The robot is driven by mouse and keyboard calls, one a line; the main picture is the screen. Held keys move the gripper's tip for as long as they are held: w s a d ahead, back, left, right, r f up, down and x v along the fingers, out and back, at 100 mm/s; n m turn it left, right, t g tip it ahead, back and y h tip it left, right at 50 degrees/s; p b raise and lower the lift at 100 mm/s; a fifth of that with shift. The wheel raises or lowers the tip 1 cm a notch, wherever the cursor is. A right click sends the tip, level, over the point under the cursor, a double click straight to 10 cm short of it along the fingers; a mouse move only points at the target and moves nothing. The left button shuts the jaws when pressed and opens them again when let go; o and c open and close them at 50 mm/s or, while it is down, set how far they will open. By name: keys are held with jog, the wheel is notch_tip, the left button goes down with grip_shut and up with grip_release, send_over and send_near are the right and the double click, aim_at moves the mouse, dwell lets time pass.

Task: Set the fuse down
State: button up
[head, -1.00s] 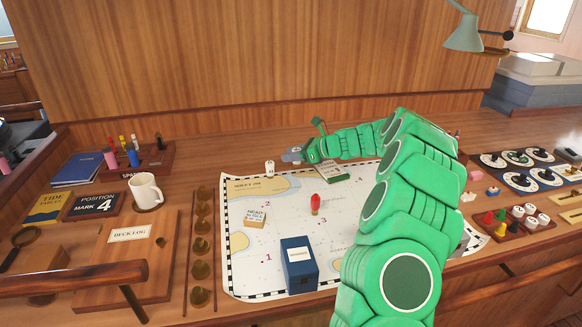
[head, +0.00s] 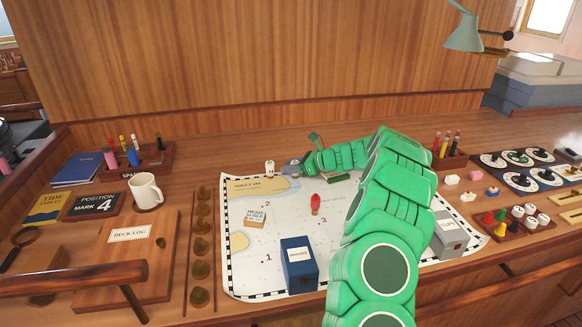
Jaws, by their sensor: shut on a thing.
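My gripper (head: 287,168) is at the far edge of the chart, low near the table top, at the end of my green arm. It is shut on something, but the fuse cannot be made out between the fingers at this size. A small white upright piece (head: 270,168) with dark marks stands just left of the fingertips; I cannot tell whether they touch.
On the chart (head: 270,215) are a red piece (head: 315,204), a small labelled block (head: 256,217), a blue box (head: 298,264) and a grey box (head: 452,236). A spares rack (head: 150,160) and mug (head: 145,189) stand left. My arm covers the chart's right part.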

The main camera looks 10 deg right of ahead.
jog(key=o, duration=1)
jog(key=shift+f, duration=0.1)
jog(key=shift+o, duration=0.2)
